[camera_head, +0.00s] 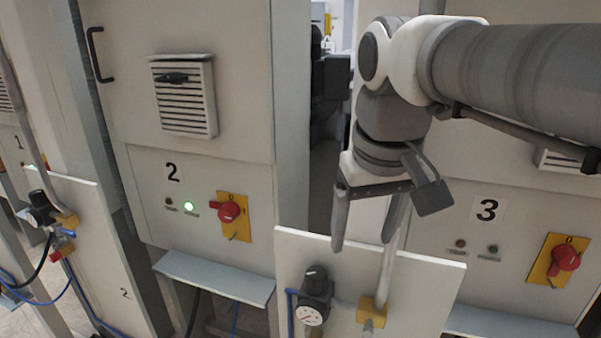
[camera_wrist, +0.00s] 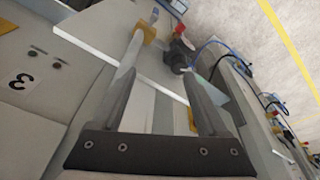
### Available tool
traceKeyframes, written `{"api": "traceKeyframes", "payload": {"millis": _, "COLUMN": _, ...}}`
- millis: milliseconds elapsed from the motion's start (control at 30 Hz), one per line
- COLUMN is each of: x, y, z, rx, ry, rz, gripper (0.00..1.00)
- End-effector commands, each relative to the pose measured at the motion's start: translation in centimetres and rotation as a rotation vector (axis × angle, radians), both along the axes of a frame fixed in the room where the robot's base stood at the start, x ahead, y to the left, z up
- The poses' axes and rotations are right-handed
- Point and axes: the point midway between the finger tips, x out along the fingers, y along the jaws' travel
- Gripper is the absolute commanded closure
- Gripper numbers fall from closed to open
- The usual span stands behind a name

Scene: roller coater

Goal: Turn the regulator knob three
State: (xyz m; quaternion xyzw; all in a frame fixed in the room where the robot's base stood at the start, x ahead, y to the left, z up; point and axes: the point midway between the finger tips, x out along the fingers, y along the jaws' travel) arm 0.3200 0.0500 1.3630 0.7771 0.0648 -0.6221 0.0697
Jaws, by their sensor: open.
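A pressure regulator with a black knob (camera_head: 315,278) and a round white gauge (camera_head: 309,315) is mounted on the front upright panel (camera_head: 420,290), beside cabinet 3. No number shows on this panel. In the wrist view the dark regulator (camera_wrist: 178,57) lies past the fingertips, slightly right of the middle of the jaws. My gripper (camera_head: 363,243) points down, open and empty, above and to the right of the knob and apart from it. Both fingers show in the wrist view, spread apart (camera_wrist: 163,75).
A grey pipe runs down to a yellow block (camera_head: 373,310) right of the regulator, close to my fingers. Another regulator (camera_head: 40,208) is on the left panel marked 2. Cabinets 2 and 3 carry red switches (camera_head: 228,211) (camera_head: 566,258). A dark gap lies between the cabinets.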

Motion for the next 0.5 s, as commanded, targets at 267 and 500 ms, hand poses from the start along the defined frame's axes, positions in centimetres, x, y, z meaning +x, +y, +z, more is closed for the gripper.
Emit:
{"api": "traceKeyframes", "payload": {"millis": 267, "x": 2.5, "y": 2.2, "z": 2.1, "rx": -0.014, "ry": 0.089, "rz": 0.065, "gripper": 0.24}}
{"api": "traceKeyframes", "payload": {"millis": 500, "x": 4.3, "y": 4.1, "z": 3.4, "rx": -0.024, "ry": 0.162, "rz": 0.116, "gripper": 0.24}}
